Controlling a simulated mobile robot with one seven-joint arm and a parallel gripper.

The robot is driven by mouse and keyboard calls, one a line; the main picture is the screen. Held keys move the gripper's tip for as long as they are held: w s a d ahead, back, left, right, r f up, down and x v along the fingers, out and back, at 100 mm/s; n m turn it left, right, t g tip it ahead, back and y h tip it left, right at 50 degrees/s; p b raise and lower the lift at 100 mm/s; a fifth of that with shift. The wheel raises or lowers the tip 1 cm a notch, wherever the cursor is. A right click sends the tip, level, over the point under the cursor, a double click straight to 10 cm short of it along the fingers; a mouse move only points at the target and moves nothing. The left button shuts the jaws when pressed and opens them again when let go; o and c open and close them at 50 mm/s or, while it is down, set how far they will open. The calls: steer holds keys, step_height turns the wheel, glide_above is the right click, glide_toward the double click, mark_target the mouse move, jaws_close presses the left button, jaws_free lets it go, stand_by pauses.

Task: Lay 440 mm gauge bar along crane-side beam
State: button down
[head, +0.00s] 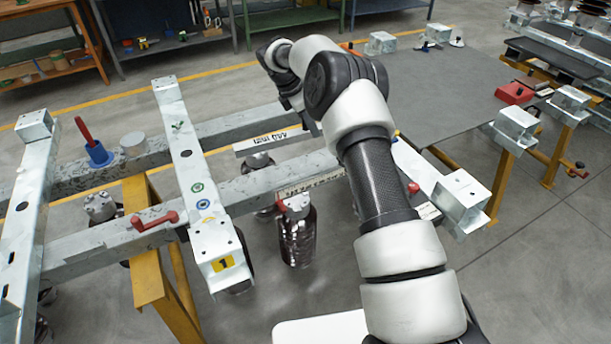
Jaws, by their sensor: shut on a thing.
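A pale gauge bar (268,141) with dark lettering that looks like 440 shows in the middle of the head view, roughly level. My gripper (306,121) is shut on it near its right part; my arm hides the fingertips and the bar's right end. Two long grey beams cross the frame: a far beam (238,127) and a near beam (262,184). The bar appears over the gap between them, close to the far beam's near edge; I cannot tell whether it touches. No marking shows which beam is crane-side.
Another lettered strip (310,184) lies along the near beam. A cross-beam with a yellow 1 label (222,264) stands left of the bar. Red clamp handles (155,221), a blue cup (98,154) and dark cylinders (297,235) are close by. A grey-topped table (450,90) stands at right.

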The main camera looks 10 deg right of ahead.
steer(key=f, duration=0.1)
steer(key=f+b, duration=0.1)
steer(key=f, duration=0.1)
steer(key=shift+w+n, duration=0.4)
step_height(320, 180, down, 9)
steer(key=shift+f+b, duration=0.1)
steer(key=shift+b, duration=0.8)
steer(key=c, duration=1.5)
jaws_free()
steer(key=shift+f, duration=0.1)
steer(key=shift+o, duration=0.2)
